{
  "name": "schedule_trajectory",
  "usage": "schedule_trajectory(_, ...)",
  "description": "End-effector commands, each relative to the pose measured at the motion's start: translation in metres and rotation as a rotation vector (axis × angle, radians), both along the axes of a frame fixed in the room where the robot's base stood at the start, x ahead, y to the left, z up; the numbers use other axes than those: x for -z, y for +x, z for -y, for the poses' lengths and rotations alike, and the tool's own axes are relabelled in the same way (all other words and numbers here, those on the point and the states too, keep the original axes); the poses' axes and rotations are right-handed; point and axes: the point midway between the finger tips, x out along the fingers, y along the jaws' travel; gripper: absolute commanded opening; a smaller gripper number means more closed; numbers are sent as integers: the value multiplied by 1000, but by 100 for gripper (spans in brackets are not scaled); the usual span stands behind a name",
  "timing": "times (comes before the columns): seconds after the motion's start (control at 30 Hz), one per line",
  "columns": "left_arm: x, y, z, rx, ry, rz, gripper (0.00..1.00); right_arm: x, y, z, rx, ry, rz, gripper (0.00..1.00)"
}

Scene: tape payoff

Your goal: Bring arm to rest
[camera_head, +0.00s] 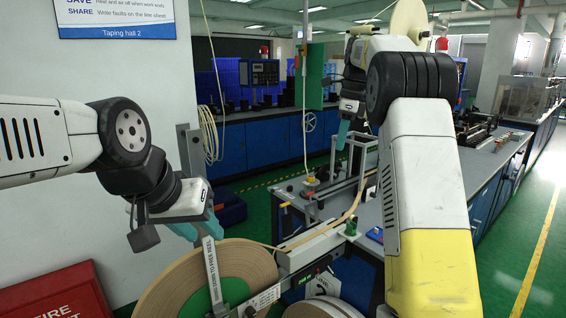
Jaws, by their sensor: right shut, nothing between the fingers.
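My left gripper (198,230), with teal fingers, comes in from the left and points down at the top edge of a large tan tape reel (253,263). Its fingers are at the upper end of a lettered metal bar (213,280) that crosses the reel's face. I cannot tell whether they hold the bar. My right gripper (343,135), also teal-tipped, is shut and empty, pointing down above the machine bench. My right arm's large links hide part of the bench behind them.
Tan tape (348,213) runs from the reel over a grey rail (310,249) toward the bench (370,222). A red fire box (58,294) stands at lower left. A white wall (125,130) is behind my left arm. Green floor (515,240) is open at right.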

Motion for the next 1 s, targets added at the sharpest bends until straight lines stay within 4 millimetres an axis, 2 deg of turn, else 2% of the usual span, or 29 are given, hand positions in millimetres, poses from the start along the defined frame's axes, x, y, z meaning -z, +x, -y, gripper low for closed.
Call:
schedule_trajectory(0.03, 0, 0, 0, 0, 0, 0, 36, -10, -15, 5, -67, 11, 31, 0)
schedule_trajectory(0.2, 0, 0, 0, 0, 0, 0, 36, -27, -62, 12, -325, 12, 138, 0)
schedule_trajectory(0.33, 0, 0, 0, 0, 0, 0, 36, -34, -102, 11, -531, -10, 226, 0)
schedule_trajectory(0.5, 0, 0, 0, 0, 0, 0, 36, -33, -158, 6, -804, -70, 342, 0)
schedule_trajectory(0.77, 0, 0, 0, 0, 0, 0, 36, -10, -247, -10, -1235, -233, 498, 0)
schedule_trajectory(0.9, 0, 0, 0, 0, 0, 0, 36, 15, -293, -18, -1462, -353, 559, 0)
schedule_trajectory(1.0, 0, 0, 0, 0, 0, 0, 36, 33, -319, -24, -1601, -433, 587, 0)
